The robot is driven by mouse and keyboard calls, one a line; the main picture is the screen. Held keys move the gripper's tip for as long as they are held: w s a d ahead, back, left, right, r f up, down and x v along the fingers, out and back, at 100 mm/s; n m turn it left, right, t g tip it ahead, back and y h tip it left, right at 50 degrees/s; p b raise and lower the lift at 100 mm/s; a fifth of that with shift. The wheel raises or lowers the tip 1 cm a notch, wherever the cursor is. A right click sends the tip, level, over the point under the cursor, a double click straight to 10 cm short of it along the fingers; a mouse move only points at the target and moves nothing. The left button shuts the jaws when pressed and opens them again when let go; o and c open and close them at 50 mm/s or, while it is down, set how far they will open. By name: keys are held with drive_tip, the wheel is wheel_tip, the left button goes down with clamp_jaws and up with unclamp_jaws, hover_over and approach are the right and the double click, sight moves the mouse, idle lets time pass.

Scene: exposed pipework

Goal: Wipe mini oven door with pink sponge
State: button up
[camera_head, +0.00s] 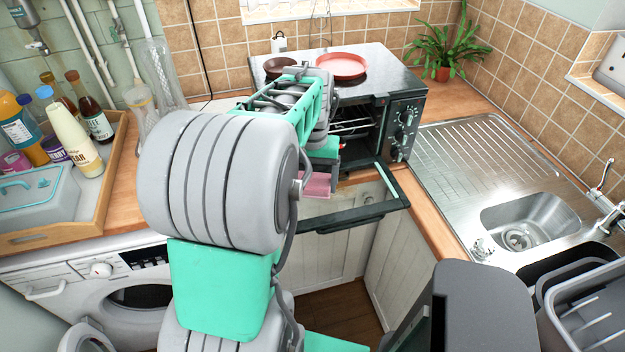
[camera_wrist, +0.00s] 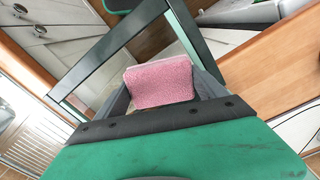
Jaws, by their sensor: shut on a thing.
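The mini oven (camera_head: 402,120) stands on the wooden counter against the tiled wall. Its door (camera_head: 350,213) hangs open, lowered outward in front of the oven, with a dark frame and glass. My gripper (camera_head: 318,172) is at the left part of the open door, shut on the pink sponge (camera_head: 316,184). In the wrist view the sponge (camera_wrist: 160,82) sits between the two fingers, and the door frame (camera_wrist: 110,58) runs close behind it. I cannot tell whether the sponge touches the door. My arm hides the left side of the oven.
A red plate (camera_head: 341,66) and a dark bowl (camera_head: 279,66) are on the oven's top. A potted plant (camera_head: 443,52) stands behind right. A steel sink (camera_head: 530,220) lies right. A wooden tray (camera_head: 105,205) with several bottles is left, above a washing machine (camera_head: 110,290).

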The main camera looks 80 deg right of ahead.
drive_tip(key=shift+f+b, duration=0.45)
drive_tip(key=shift+f, duration=0.25)
